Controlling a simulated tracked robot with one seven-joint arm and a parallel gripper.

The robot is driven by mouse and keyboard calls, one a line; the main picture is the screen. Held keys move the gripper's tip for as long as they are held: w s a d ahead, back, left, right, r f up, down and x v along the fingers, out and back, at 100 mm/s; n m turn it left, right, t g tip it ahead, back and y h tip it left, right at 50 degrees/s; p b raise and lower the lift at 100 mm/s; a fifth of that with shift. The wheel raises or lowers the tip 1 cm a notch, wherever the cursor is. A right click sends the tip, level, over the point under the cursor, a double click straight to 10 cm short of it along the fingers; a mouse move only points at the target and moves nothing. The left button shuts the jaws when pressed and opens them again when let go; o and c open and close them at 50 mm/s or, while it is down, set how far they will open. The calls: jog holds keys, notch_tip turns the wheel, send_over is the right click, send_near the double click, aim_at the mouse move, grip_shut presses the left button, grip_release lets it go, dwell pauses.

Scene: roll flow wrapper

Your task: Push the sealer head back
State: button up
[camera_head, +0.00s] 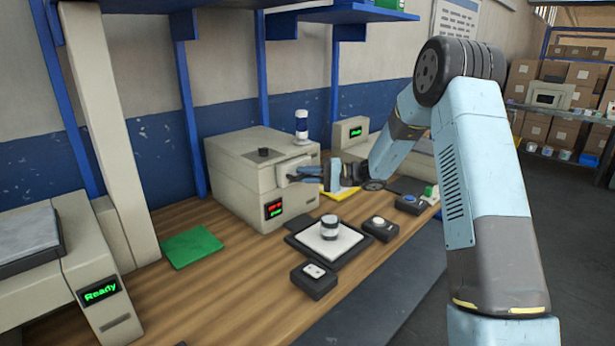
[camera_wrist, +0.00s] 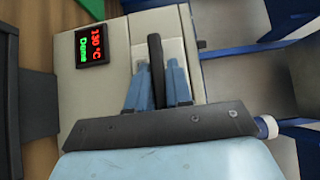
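The wrapper (camera_head: 250,170) is a beige box on the wooden bench. Its pale head block (camera_head: 295,168) sits on the face toward my gripper (camera_head: 308,174). It also shows as a pale panel in the wrist view (camera_wrist: 182,30). A dark upright bar (camera_wrist: 157,55) on this panel lies between the two blue fingers of my gripper (camera_wrist: 158,78), with one finger close on each side. I cannot tell whether the fingers press on the bar. The wrapper's display (camera_head: 274,209) reads "130 °C" in red and "Done" in green in the wrist view (camera_wrist: 90,44).
A black-rimmed tray (camera_head: 297,243) holds a small roll (camera_head: 329,228). Button boxes (camera_head: 314,279) and (camera_head: 380,228) stand beside it. A lamp post (camera_head: 302,125) tops the wrapper. A green sheet (camera_head: 192,246) lies at left; bare bench surrounds it.

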jog(key=shift+o, duration=0.6)
jog(key=shift+a+f, duration=0.25)
jog(key=shift+a, duration=0.05)
jog(key=shift+o, duration=1.2)
jog(key=shift+w+r, duration=0.1)
jog(key=shift+r, duration=0.05)
jog(key=shift+d, duration=0.1)
jog(key=shift+d, duration=0.6)
jog(key=d, duration=1.2)
jog(key=shift+s+d, duration=0.2)
jog(key=shift+d, duration=0.1)
jog(key=shift+s, duration=0.1)
